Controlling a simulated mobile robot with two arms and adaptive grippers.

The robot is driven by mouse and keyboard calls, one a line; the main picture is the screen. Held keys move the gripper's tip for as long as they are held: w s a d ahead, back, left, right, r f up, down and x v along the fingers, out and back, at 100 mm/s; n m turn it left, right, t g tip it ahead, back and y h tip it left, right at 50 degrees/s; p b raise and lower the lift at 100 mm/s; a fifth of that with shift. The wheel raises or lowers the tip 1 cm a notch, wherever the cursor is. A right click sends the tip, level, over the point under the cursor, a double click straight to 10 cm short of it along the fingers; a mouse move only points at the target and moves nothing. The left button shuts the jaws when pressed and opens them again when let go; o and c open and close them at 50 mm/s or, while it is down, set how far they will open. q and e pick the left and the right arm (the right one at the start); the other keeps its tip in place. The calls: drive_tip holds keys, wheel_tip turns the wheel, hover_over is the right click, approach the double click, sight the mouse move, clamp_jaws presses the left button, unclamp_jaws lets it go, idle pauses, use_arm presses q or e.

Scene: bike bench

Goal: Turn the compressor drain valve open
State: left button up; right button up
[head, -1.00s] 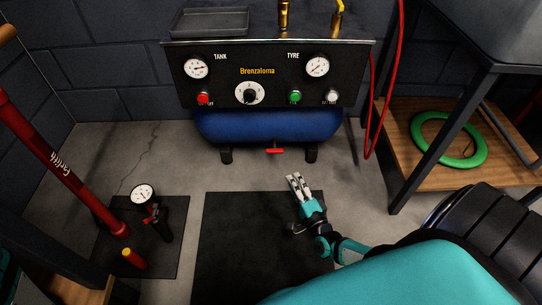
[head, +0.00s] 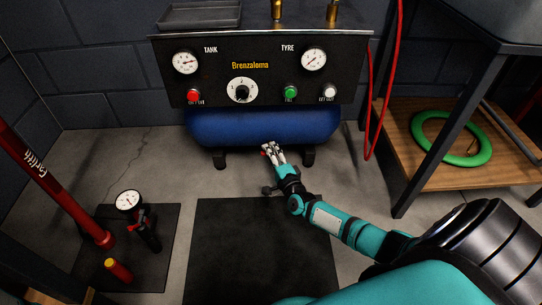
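The compressor has a dark front panel (head: 263,72) with gauges, and a blue tank (head: 262,126) below it. The red drain valve handle (head: 264,153) under the tank is mostly hidden behind my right gripper; only a bit of red shows at the fingers' left side. My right gripper (head: 270,149) is at the valve, its fingers pointing up and left under the tank. The fingers look close together, but I cannot tell whether they are around the handle or beside it. My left gripper is not in view.
A black mat (head: 260,250) lies on the floor before the compressor. A red floor pump (head: 47,180) with a gauge (head: 130,201) stands at the left. A bench with a wooden shelf (head: 420,180) holding a green ring (head: 452,139) is at the right. A red hose (head: 383,90) hangs beside the compressor.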

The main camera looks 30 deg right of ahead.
drive_tip(key=shift+c, duration=0.3)
clamp_jaws()
